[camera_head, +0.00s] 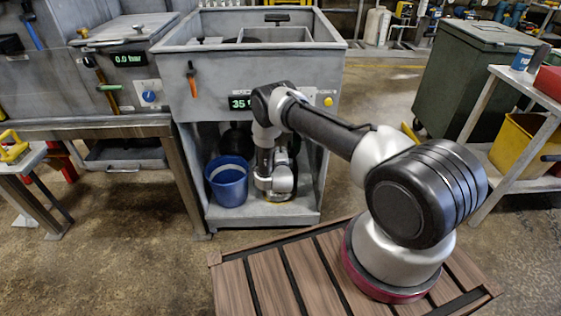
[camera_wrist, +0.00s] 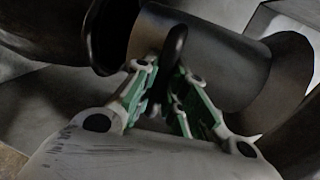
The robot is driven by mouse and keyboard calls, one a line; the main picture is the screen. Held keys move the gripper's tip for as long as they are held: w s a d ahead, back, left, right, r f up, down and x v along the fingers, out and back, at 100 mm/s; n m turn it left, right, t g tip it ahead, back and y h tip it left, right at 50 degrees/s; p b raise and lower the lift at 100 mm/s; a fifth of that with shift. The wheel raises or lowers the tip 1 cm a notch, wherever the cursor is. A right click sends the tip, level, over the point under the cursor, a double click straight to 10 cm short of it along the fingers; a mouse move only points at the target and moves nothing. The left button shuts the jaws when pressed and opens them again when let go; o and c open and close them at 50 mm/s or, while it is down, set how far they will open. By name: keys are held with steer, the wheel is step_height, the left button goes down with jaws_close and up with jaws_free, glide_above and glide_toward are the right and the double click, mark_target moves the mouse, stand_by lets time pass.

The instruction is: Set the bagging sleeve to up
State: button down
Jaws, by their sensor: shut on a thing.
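In the wrist view, a dark grey cylinder (camera_wrist: 215,62), which looks like the bagging sleeve, lies across the picture with darker, wider ends. A black loop handle (camera_wrist: 177,45) stands out in front of it. My gripper (camera_wrist: 160,78), with green inner pads, is closed around the lower part of this loop. In the head view, my arm reaches into the open bay under the grey machine (camera_head: 262,88). There my fingers and the loop are hidden behind my arm. A dark round shape (camera_head: 235,142) shows inside the bay, but I cannot tell whether it is the sleeve.
A blue bucket (camera_head: 227,182) stands on the bay floor, just left of my wrist. The bay's side walls and shelf edge are close around my arm. An orange-handled lever (camera_head: 191,78), a green display (camera_head: 240,103) and a yellow button (camera_head: 328,101) are on the machine's front.

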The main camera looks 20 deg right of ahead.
step_height(320, 180, up, 10)
steer(key=shift+f, duration=0.15)
steer(key=c, duration=1.5)
jaws_free()
steer(key=shift+f, duration=0.1)
steer(key=shift+o, duration=0.2)
steer(key=v, duration=1.2)
